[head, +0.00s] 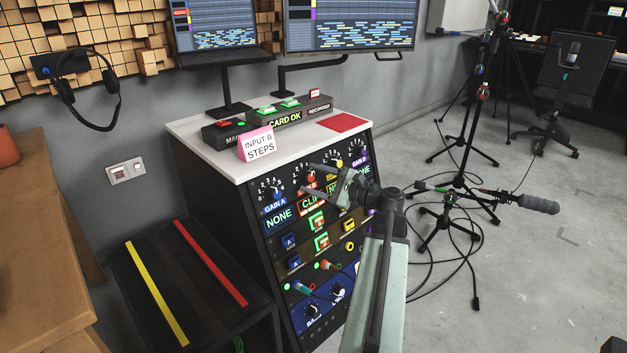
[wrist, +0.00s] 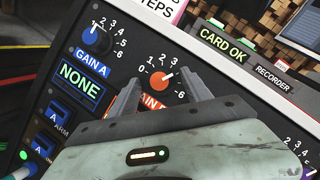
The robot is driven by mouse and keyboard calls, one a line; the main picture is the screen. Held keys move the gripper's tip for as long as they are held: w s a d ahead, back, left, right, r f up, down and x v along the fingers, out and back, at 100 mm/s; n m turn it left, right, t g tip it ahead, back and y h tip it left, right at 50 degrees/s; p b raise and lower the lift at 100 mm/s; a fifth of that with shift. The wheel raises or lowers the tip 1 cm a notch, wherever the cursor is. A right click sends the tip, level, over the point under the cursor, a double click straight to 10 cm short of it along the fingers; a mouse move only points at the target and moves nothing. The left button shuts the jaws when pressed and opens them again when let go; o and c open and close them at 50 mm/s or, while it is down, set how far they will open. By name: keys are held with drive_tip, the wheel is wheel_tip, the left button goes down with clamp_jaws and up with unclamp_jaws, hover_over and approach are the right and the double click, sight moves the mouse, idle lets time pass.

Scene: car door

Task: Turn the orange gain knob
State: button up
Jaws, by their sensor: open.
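The orange gain knob (wrist: 161,80) shows in the wrist view between my gripper's fingers, a round knob with a pale pointer toward the upper right and a number scale around it. In the head view the orange knob (head: 306,187) is partly covered by my gripper. My gripper (wrist: 156,84) is open, one finger left of the knob and one to its right. It also shows in the head view (head: 310,180), in front of the panel's top row. I cannot tell whether the fingers touch the knob. The orange label below it is mostly hidden by the gripper.
A blue GAIN A knob (wrist: 96,40) sits left of the orange one, above a NONE display (wrist: 78,87). A yellow knob (head: 334,178) is to the right. A pink-edged sign (head: 258,145) stands on the white desktop. Microphone stands (head: 462,180) and cables are at right.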

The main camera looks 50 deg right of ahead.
clamp_jaws()
drive_tip(key=shift+d+r+n+g+y+p, duration=0.15)
drive_tip(key=shift+n+g+y+p, duration=0.1)
drive_tip(key=shift+n+p, duration=0.45)
drive_tip(key=shift+a+r+n+g+y+p, duration=0.1)
drive_tip(key=shift+n+g+y+p, duration=0.25)
drive_tip(key=shift+n, duration=0.55)
drive_tip(key=shift+n+g+p, duration=0.6)
drive_tip(key=shift+n+p, duration=0.65)
drive_tip(key=shift+n, duration=0.35)
drive_tip(key=shift+f, duration=0.15)
unclamp_jaws()
